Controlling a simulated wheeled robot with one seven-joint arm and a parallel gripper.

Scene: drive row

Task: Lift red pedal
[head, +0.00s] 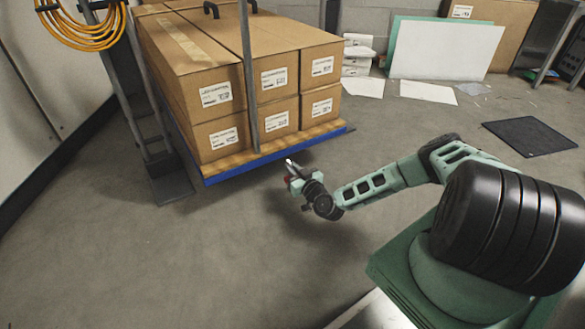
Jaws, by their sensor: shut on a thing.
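A small red piece, the red pedal (287,180), shows at the tip of my gripper (291,174), close to the front edge of a blue-edged platform (262,160). My gripper is shut on it; the hand and fingers hide most of it. A short light metal bar (291,165) shows just above the fingers. I cannot tell how the pedal joins the platform. My arm reaches in from the right.
Cardboard boxes (235,85) are stacked on the platform between metal posts (247,75). Orange cable (85,22) hangs upper left. White panels (445,50) lean at the back wall. A dark mat (528,136) lies at right. The floor in front is clear.

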